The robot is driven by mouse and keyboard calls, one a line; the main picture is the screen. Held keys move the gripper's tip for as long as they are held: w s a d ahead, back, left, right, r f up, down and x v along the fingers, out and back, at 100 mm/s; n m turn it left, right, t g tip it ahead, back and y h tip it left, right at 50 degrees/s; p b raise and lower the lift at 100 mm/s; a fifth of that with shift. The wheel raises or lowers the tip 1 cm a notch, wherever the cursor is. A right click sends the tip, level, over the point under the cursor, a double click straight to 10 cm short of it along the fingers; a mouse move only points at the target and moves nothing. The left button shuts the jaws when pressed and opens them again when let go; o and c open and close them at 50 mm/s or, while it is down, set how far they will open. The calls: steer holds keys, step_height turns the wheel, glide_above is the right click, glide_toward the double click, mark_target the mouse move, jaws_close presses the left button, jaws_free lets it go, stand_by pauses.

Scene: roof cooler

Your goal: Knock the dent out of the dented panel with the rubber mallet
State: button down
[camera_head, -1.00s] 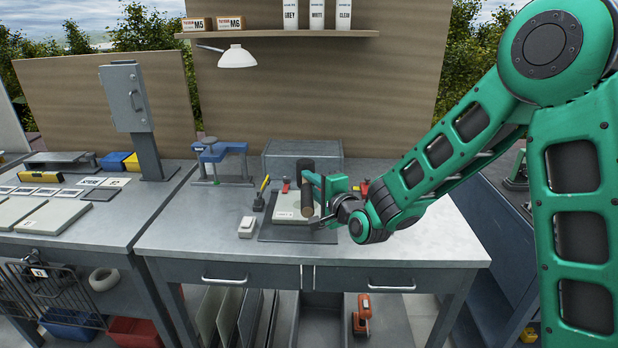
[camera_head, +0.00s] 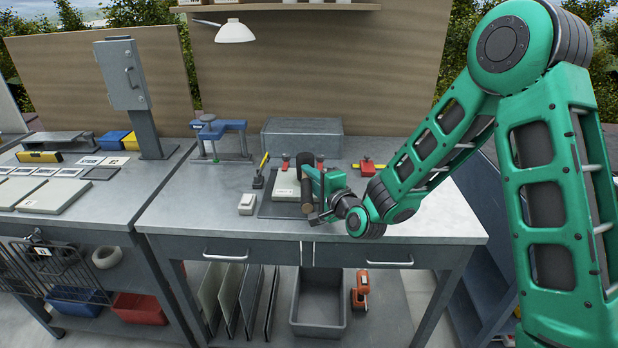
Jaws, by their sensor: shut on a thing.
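My gripper (camera_head: 316,190) is shut on the rubber mallet, which has a dark head (camera_head: 306,162) and a brown wooden handle (camera_head: 307,196). The mallet is upright, head up, at the right side of the pale dented panel (camera_head: 284,188). The panel lies on a dark base plate (camera_head: 270,209) on the middle bench. The mallet and gripper hide the panel's right part. I cannot tell whether the mallet touches anything, and the dent is too small to make out.
Red clamps (camera_head: 285,161) (camera_head: 367,167) are near the panel. A yellow-handled tool (camera_head: 262,172) and a small pale block (camera_head: 247,204) are to its left. A grey box (camera_head: 302,138) and blue press (camera_head: 217,131) stand behind. The bench's right front (camera_head: 430,222) is clear.

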steer(key=shift+r, duration=0.1)
steer(key=shift+s+r, duration=0.1)
steer(key=shift+r, duration=2.9)
steer(key=shift+f, duration=0.1)
step_height(320, 180, down, 7)
steer(key=shift+f, duration=0.1)
steer(key=shift+r, duration=3.35)
